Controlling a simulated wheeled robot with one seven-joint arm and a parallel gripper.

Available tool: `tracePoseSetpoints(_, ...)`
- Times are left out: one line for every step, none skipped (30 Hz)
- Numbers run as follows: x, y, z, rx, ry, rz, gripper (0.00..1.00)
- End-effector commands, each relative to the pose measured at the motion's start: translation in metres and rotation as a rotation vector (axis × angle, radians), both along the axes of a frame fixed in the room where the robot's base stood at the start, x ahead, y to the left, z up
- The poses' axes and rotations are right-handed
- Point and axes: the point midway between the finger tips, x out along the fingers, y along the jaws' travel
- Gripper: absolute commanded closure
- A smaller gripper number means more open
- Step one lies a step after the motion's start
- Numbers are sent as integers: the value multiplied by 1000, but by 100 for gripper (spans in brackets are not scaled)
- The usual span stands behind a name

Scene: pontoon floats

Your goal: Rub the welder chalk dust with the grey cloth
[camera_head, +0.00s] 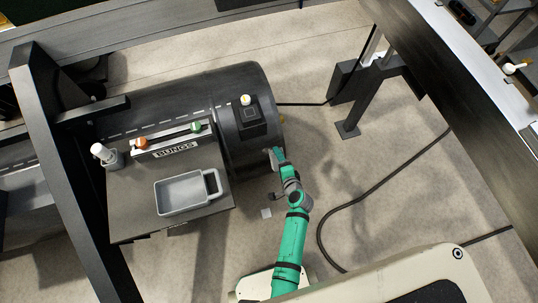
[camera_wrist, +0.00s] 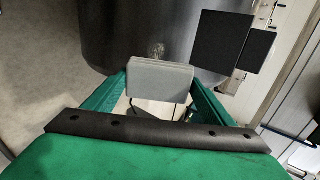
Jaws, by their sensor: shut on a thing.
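My gripper (camera_wrist: 160,88) is shut on the grey cloth (camera_wrist: 160,78), a flat block-like pad between its green fingers. In the head view my gripper (camera_head: 278,153) is at the lower right side of the dark cylindrical float, and the cloth (camera_head: 273,160) shows as a small pale patch there. A pale, speckled smudge of chalk dust (camera_wrist: 157,50) is on the dark float (camera_wrist: 110,35), just beyond the cloth's upper edge in the wrist view. I cannot tell whether the cloth touches the float. The smudge is not distinguishable in the head view.
A black box with a yellow-white knob (camera_head: 245,100) sits on the float. A black cable (camera_head: 345,205) crosses the open floor at right.

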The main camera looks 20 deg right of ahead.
Motion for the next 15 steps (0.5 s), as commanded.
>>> tracePoseSetpoints(0, -1, 0, 0, 0, -1, 59)
tracePoseSetpoints(1, -1, -1, 0, 0, -2, 59)
tracePoseSetpoints(2, -1, -2, 0, 0, -2, 59)
tracePoseSetpoints(3, -2, -2, 1, -1, -3, 59)
tracePoseSetpoints(4, -2, -3, 0, -1, -4, 59)
tracePoseSetpoints(6, -2, -5, 0, -2, -4, 59)
tracePoseSetpoints(8, -2, -7, 2, -1, -3, 59)
tracePoseSetpoints(10, -2, -8, 2, -1, -3, 59)
tracePoseSetpoints(13, -1, -11, 2, -1, -3, 59)
tracePoseSetpoints(15, -1, -13, 1, 0, -2, 59)
tracePoseSetpoints(17, -1, -15, 1, 0, -2, 59)
tracePoseSetpoints(20, -1, -18, 0, -1, -1, 59)
tracePoseSetpoints(23, -1, -20, 0, -1, -1, 59)
tracePoseSetpoints(25, 0, -22, 0, -1, -1, 59)
tracePoseSetpoints(28, 1, -25, 1, 0, 1, 59)
